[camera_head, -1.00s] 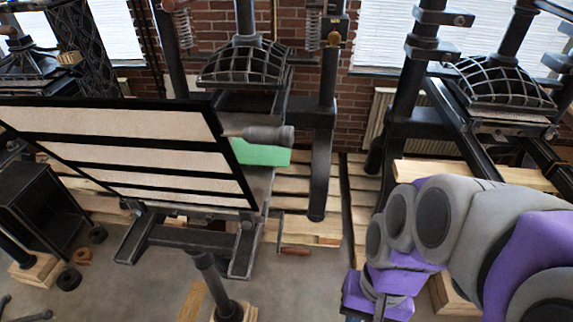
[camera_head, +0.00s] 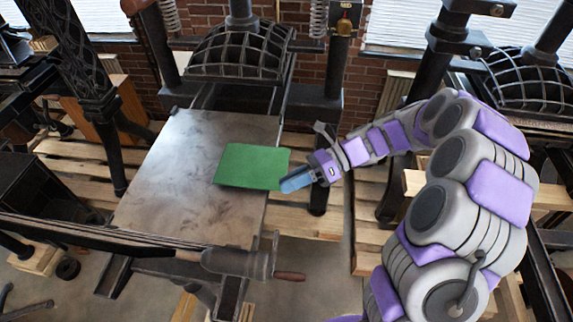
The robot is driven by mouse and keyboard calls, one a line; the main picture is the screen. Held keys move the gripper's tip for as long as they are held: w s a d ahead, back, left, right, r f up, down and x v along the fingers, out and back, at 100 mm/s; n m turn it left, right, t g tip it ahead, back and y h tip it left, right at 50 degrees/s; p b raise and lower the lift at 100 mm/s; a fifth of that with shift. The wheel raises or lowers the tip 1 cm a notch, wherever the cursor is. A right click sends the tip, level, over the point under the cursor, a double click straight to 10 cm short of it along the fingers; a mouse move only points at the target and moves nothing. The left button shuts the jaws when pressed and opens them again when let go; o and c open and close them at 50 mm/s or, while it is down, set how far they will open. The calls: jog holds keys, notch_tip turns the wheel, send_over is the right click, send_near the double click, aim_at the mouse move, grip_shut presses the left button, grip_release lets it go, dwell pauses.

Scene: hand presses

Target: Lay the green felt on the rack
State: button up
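The green felt (camera_head: 250,166) is a flat rectangle over the right side of the grey metal press bed (camera_head: 165,165). Its near right corner is at my gripper (camera_head: 294,182), whose blue fingers reach in from the right at the bed's right edge. The fingers look close together, but I cannot tell whether they are shut on the felt or only beside it. A dark frame (camera_head: 85,234) shows nearly edge-on at the lower left, in front of the bed. I cannot make out which thing is the rack.
A ribbed press head (camera_head: 238,50) stands behind the bed, with dark uprights on both sides. A handle with a brown grip (camera_head: 289,276) sticks out at the bed's near right. Wooden pallets (camera_head: 75,165) lie around the press. A second press (camera_head: 507,85) stands at the right.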

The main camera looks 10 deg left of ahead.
jog(key=w+d+f+m+t+y+p, duration=0.2)
jog(key=w+d+f+m+t+y, duration=0.15)
jog(key=w+f+m, duration=0.4)
jog(key=w+d+f+m+t+y+p, duration=0.2)
jog(key=w+d+f+m+t, duration=0.2)
jog(key=w+f+m, duration=0.4)
jog(key=s+a+r+m+b, duration=0.1)
jog(key=a+r+b, duration=0.1)
jog(key=a, duration=0.7)
jog(key=shift+a+b, duration=0.3)
jog(key=shift+b, duration=0.6)
jog(key=shift+g+h, duration=0.25)
grip_shut()
notch_tip(320, 180, up, 3)
jog(key=shift+f+p, duration=0.1)
jog(key=shift+p, duration=1)
jog(key=shift+d, duration=0.1)
